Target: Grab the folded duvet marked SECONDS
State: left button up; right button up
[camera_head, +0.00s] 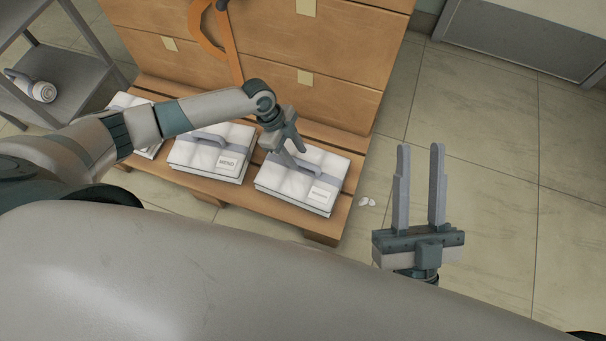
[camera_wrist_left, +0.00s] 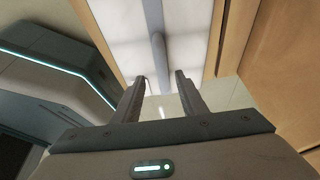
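Three white folded duvets with grey bands lie in a row on a wooden slatted platform. The right one (camera_head: 290,187) has a small label (camera_head: 319,194) that seems to read SECONDS, though the print is tiny. The middle one (camera_head: 205,158) has a label reading MEND. My left gripper (camera_head: 299,158) is open, just above the right duvet near its raised grey handle. In the left wrist view, the open fingers (camera_wrist_left: 161,76) point at a white duvet (camera_wrist_left: 190,20), with its grey handle (camera_wrist_left: 158,48) in line with the gap. My right gripper (camera_head: 420,150) is open and empty over the floor.
The third duvet (camera_head: 125,101) is partly behind my left arm. Large wooden boxes (camera_head: 345,100) stand behind the row, with an orange curved object (camera_head: 203,28) against them. A grey shelf (camera_head: 70,85) stands at left.

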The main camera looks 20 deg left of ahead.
aim_at(302, 161)
pick_arm(q)
jog(key=shift+f, duration=0.1)
pick_arm(e)
jog(key=shift+r, duration=0.15)
pick_arm(q)
jog(key=shift+f, duration=0.1)
